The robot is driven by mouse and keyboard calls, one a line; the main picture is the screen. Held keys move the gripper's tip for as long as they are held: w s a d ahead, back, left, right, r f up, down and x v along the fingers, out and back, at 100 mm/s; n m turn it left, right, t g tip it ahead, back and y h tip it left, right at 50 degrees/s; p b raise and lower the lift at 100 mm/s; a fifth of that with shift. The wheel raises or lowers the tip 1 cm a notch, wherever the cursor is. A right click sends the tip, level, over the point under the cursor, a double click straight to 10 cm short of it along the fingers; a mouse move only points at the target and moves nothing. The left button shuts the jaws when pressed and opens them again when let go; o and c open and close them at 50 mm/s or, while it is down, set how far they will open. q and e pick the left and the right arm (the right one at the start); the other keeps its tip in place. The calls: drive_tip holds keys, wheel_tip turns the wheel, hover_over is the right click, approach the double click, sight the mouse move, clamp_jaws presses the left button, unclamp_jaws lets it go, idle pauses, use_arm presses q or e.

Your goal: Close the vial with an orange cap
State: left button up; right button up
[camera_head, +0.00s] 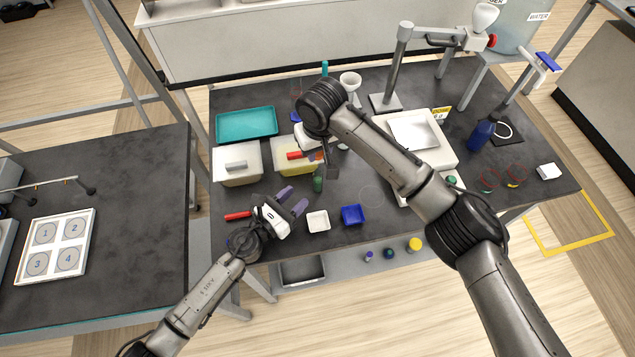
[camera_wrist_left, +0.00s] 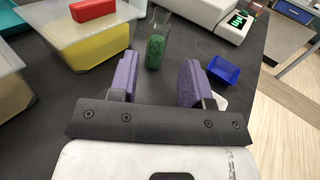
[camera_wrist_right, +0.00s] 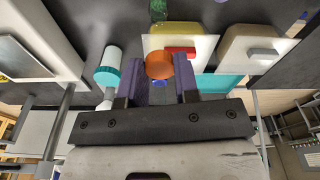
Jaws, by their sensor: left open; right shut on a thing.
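The vial (camera_head: 319,181) is clear glass with green grains inside; it stands upright on the dark table and also shows in the left wrist view (camera_wrist_left: 157,45). My right gripper (camera_wrist_right: 160,78) is shut on the orange cap (camera_wrist_right: 158,64). In the head view it is above and close to the vial, partly hidden by my right arm.
A yellow-filled container (camera_head: 287,168) with a red handle and a pale lidded container (camera_head: 237,165) stand left of the vial. A white dish (camera_head: 318,220) and a blue dish (camera_head: 352,214) lie near the front edge. A scale (camera_head: 425,142) stands at the right.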

sight(314, 180)
use_arm(q)
drive_tip(key=x, duration=0.9)
drive_tip(key=shift+w+d, duration=0.1)
drive_tip(key=shift+w, duration=0.05)
drive_tip(key=shift+c, duration=0.4)
clamp_jaws()
